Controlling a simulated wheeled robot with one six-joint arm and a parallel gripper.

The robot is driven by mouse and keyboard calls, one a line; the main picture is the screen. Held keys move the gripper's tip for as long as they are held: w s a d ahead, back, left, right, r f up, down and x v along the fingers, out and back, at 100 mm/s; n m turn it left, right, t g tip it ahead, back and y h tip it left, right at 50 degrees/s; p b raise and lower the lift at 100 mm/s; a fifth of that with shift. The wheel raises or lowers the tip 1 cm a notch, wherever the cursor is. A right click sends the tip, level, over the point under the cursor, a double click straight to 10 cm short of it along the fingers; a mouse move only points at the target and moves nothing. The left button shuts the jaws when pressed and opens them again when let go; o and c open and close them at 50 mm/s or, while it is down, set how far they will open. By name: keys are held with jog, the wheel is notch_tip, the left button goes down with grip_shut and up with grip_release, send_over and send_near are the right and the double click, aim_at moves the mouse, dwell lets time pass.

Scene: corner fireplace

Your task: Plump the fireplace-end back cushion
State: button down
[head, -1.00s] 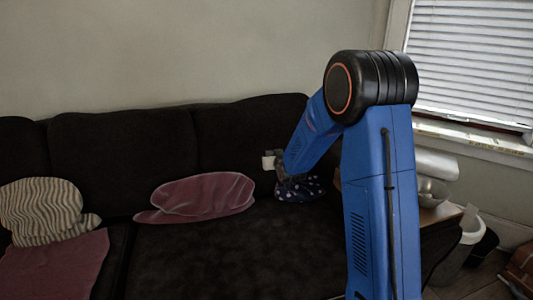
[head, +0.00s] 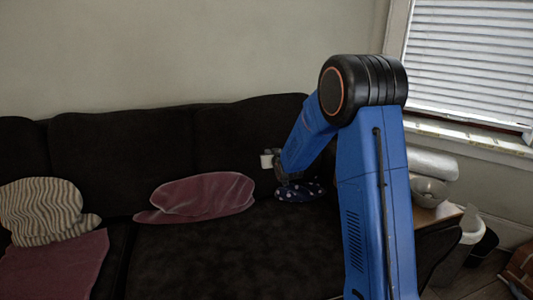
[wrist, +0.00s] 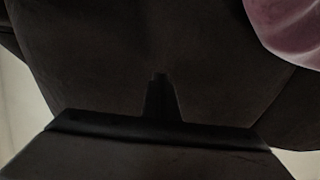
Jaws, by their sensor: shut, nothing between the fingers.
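The dark sofa has three dark back cushions in the head view: a left one (head: 22,158), a middle one (head: 120,160) and a right one (head: 235,135). No fireplace is in view, so I cannot tell from it which end is meant. My arm reaches to the right back cushion, with its wrist low in front of that cushion's right part. In the wrist view my gripper (wrist: 160,80) is shut and empty, against a dark cushion surface filling most of the view. I cannot tell whether the fingertips touch it.
A pink cushion (head: 195,197) lies on the seat; its pink also shows in the wrist view (wrist: 290,25). A dotted cushion (head: 300,191) lies below my wrist. A striped cushion (head: 40,210) and pink cloth (head: 55,268) are at left. A side table (head: 435,214) with a bowl (head: 428,190) stands right.

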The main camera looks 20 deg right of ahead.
jog(key=s+d, duration=0.2)
jog(key=d, duration=0.7)
jog(key=shift+r, duration=0.25)
dwell(0.5)
jog(key=shift+x, duration=1.05)
jog(key=shift+v, duration=1.15)
